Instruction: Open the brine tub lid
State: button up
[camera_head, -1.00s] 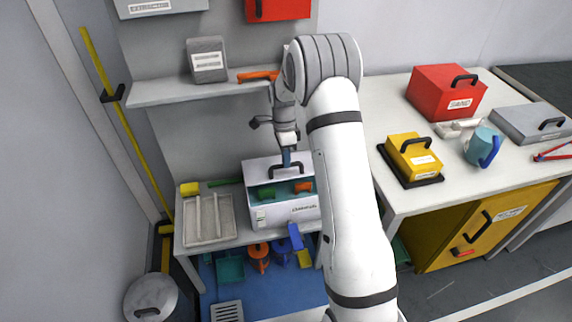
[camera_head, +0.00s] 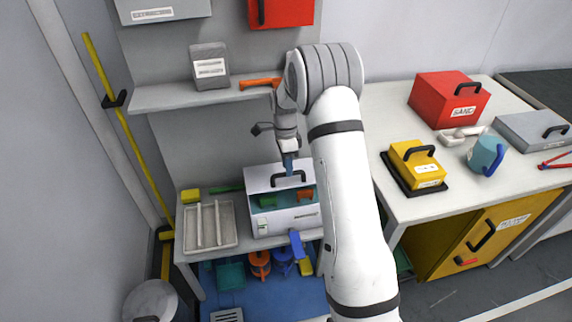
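No label reading brine is legible, so I cannot tell for sure which thing is the brine tub. A white box (camera_head: 291,223) with a teal front window and a dark handle (camera_head: 288,181) on its top stands on the grey bench, its top down. Whether the fingers are apart or closed on the handle is too small to tell. A round grey bin (camera_head: 150,297) with a dark lid handle stands on the floor at lower left, its lid on.
A grey tray (camera_head: 229,238) and a yellow block (camera_head: 191,196) lie left of the white box. A shelf (camera_head: 165,97) runs above, with an orange-handled item (camera_head: 259,83). A table (camera_head: 393,205) at right holds several boxes and a teal mug (camera_head: 484,153).

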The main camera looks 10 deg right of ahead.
notch_tip(320, 180, up, 8)
jog(key=w, duration=0.1)
jog(key=shift+w+f, duration=0.25)
jog(key=s+d+t+y+p, duration=0.4)
jog(key=s+p, duration=0.1)
jog(key=p, duration=0.1)
jog(key=x, duration=0.8)
jog(key=shift+w+a+r+b, duration=0.1)
jog(key=shift+a+b, duration=0.15)
jog(key=shift+b, duration=0.05)
jog(key=shift+c, duration=0.4)
grip_shut()
